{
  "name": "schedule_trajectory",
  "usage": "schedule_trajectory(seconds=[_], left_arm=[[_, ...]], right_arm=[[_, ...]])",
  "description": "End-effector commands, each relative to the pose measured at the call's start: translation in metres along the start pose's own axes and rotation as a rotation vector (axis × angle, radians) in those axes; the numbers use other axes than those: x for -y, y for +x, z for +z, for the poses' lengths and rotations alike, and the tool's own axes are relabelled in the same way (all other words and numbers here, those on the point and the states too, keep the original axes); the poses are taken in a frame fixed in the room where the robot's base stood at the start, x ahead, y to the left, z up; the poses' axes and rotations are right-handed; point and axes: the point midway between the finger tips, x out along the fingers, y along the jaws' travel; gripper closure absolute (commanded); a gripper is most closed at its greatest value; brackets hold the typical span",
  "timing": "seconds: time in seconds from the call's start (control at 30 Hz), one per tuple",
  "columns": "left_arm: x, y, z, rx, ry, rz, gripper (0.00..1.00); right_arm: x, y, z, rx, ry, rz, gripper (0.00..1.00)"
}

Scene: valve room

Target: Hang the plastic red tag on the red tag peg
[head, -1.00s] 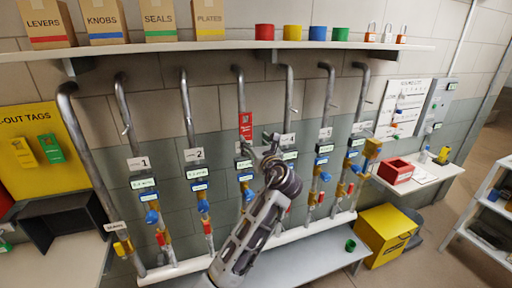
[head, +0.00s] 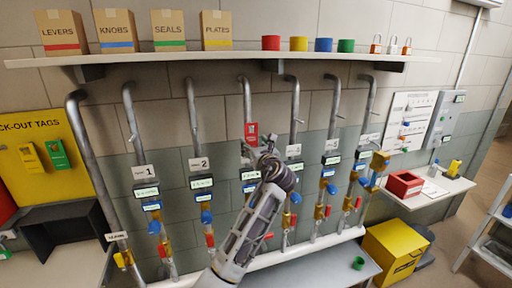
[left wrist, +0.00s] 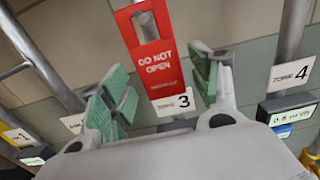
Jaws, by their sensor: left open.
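The red tag (head: 251,131) hangs upright on the wall at the third pipe, just above the zone 3 plate. In the left wrist view the red tag (left wrist: 160,60) reads "DO NOT OPEN", and a grey metal part shows in the slot near its top. My left gripper (head: 262,148) is just below and in front of the tag. Its green-padded fingers (left wrist: 158,95) are open, one on each side of the tag's lower part, with gaps on both sides. My right gripper is not in view.
Several grey pipes with valves and number plates stand along the wall, close on both sides of my left gripper. A shelf (head: 370,57) with boxes and cups runs above. A red bin (head: 404,183) and a yellow box (head: 392,250) stand at the right.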

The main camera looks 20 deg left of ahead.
Motion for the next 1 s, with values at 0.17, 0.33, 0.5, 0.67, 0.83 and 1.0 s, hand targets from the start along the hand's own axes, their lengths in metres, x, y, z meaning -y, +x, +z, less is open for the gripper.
schedule_trajectory(seconds=[0.17, 0.33, 0.5, 0.67, 0.83, 1.0], left_arm=[[-0.001, 0.012, 0.002, -0.001, 0.001, 0.000, 0.38], [0.000, 0.025, 0.002, 0.000, 0.001, 0.001, 0.38], [0.000, 0.033, 0.001, 0.000, 0.000, 0.000, 0.38], [0.000, 0.037, 0.001, 0.000, -0.001, 0.000, 0.38], [0.000, 0.038, 0.000, -0.001, -0.001, 0.000, 0.38], [0.000, 0.038, 0.000, -0.001, -0.001, 0.000, 0.39]], right_arm=[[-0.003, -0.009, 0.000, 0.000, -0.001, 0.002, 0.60], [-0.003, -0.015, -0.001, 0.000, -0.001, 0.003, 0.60], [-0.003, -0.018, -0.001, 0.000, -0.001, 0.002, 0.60], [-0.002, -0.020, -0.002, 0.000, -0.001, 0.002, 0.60], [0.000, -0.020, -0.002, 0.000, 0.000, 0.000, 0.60], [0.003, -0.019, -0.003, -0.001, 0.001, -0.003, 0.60]])
